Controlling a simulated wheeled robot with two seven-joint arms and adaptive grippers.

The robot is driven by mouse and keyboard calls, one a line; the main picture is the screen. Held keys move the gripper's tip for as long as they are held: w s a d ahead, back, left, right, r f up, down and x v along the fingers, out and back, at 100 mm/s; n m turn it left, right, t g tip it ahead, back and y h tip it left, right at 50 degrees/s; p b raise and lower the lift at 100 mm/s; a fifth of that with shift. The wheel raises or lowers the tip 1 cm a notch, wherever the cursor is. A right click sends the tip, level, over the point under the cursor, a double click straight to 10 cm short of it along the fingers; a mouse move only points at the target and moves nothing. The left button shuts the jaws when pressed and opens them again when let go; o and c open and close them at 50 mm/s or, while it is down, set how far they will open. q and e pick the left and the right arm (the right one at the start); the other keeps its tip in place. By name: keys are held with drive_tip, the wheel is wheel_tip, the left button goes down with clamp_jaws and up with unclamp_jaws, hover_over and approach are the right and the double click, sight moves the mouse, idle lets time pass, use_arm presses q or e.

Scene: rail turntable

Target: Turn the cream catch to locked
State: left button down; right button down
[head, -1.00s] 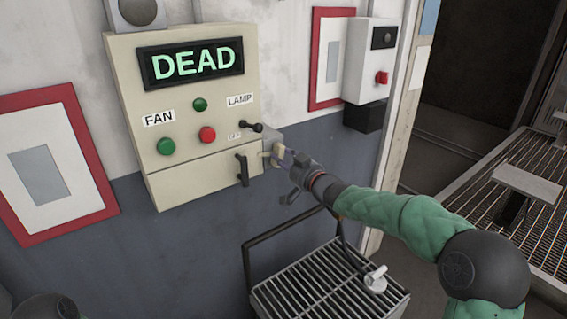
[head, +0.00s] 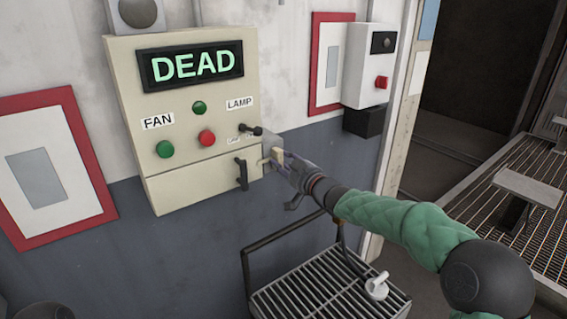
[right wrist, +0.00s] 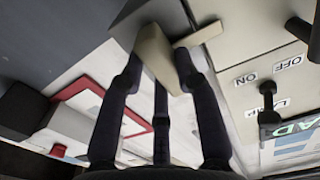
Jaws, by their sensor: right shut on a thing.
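The cream catch (head: 277,154) sits on a small grey mount at the lower right side of the cream control box (head: 205,186). In the right wrist view the catch is a cream block (right wrist: 153,52) between my fingers. My right gripper (head: 282,161) reaches in from the right and is shut on the catch; its dark fingers (right wrist: 157,78) lie on both sides of it in the wrist view. The fingers partly cover the catch in the head view. I cannot read a locked mark. My left gripper is not in view.
The box's screen (head: 191,66) reads DEAD. A black switch lever (head: 251,129) and a black handle (head: 241,174) are close beside the catch. A slatted rack (head: 325,285) stands below my right arm. A white box with a red button (head: 370,65) hangs to the right.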

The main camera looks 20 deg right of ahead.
drive_tip(key=c, duration=0.9)
unclamp_jaws()
drive_tip(key=v, duration=1.2)
